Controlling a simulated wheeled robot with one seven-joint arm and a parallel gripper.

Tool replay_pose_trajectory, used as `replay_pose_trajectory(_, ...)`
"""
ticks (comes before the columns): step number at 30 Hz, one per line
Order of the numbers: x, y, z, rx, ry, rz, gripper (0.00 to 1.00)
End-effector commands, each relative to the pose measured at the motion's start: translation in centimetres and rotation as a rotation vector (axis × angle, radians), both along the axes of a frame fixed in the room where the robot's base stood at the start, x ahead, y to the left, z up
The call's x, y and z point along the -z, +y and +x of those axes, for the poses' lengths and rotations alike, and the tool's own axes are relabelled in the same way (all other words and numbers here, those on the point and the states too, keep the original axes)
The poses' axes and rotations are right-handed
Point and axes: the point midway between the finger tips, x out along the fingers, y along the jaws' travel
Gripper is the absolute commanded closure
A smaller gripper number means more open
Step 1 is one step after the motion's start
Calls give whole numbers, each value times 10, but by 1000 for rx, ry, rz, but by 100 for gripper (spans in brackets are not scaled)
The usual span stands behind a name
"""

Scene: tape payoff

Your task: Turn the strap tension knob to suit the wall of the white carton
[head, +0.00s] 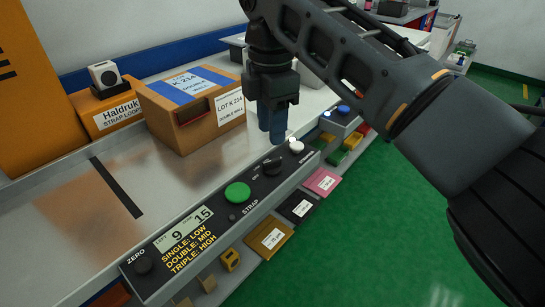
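The carton (195,112) in the head view is brown, not white. It carries a blue-and-white label reading K 214 and a white label reading LOT K 214 DOUBLE WALL. The control panel (205,246) has a display reading 9 and 15, and printed lines SINGLE: LOW, DOUBLE: MID, TRIPLE: HIGH. A black knob (271,167) sits toward its far end; its pointer setting is too small to read. My gripper (277,133) points down, with bluish fingertips above and just beyond this knob, seemingly apart from it. The finger gap is not visible.
A green button (237,193) and a ZERO knob (143,262) are on the panel. A small white knob (296,146) is close to my gripper.

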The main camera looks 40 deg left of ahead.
Motion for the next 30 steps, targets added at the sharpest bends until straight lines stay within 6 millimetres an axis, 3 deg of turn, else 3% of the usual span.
replay_pose_trajectory(15,67,-1,0,1,0,-1,63)
replay_pose_trajectory(26,75,-1,0,0,0,-1,63)
replay_pose_trajectory(30,75,-1,0,0,0,0,73)
